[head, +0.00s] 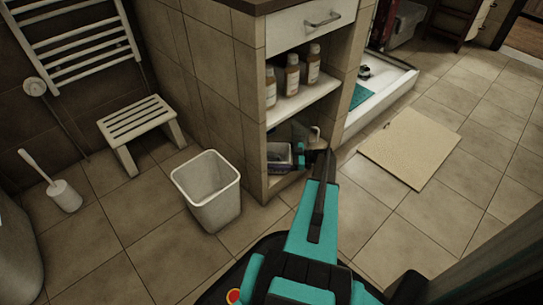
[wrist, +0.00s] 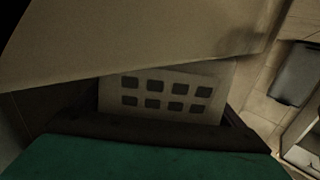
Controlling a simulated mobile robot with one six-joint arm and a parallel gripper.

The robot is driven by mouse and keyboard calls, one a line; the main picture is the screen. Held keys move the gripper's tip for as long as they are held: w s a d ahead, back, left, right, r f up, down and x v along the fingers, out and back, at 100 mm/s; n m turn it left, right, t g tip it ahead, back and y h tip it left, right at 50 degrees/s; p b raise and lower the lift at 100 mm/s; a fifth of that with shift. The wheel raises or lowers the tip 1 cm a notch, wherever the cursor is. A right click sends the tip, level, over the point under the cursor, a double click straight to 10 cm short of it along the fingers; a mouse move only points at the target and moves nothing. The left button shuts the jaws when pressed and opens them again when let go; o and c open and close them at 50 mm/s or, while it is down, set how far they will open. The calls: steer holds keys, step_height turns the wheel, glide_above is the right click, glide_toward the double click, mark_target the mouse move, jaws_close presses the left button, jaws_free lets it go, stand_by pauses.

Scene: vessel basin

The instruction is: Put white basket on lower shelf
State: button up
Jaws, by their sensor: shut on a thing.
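The white basket (wrist: 170,92) shows in the wrist view as a pale wall with two rows of square holes, between the dark jaws of my gripper (wrist: 165,125). My gripper is shut on it. In the head view, my gripper (head: 308,155) reaches into the lower opening of the cabinet. A small light-rimmed basket (head: 279,153) shows just left of it, inside the lower shelf (head: 284,181) space. Its underside is hard to see, so I cannot tell whether it rests on the shelf.
The upper shelf (head: 300,106) holds several brown bottles (head: 292,76) above my gripper; its board (wrist: 130,45) fills the top of the wrist view. A white bin (head: 208,205) stands left of the cabinet, near a slatted stool (head: 135,118). A beige mat (head: 410,147) lies right.

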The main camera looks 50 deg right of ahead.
steer(key=o, duration=0.9)
steer(key=shift+d, duration=0.1)
steer(key=p+v, duration=0.4)
steer(key=v, duration=0.8)
steer(key=shift+p, duration=0.3)
steer(key=shift+v, duration=0.85)
steer(key=shift+s, duration=0.15)
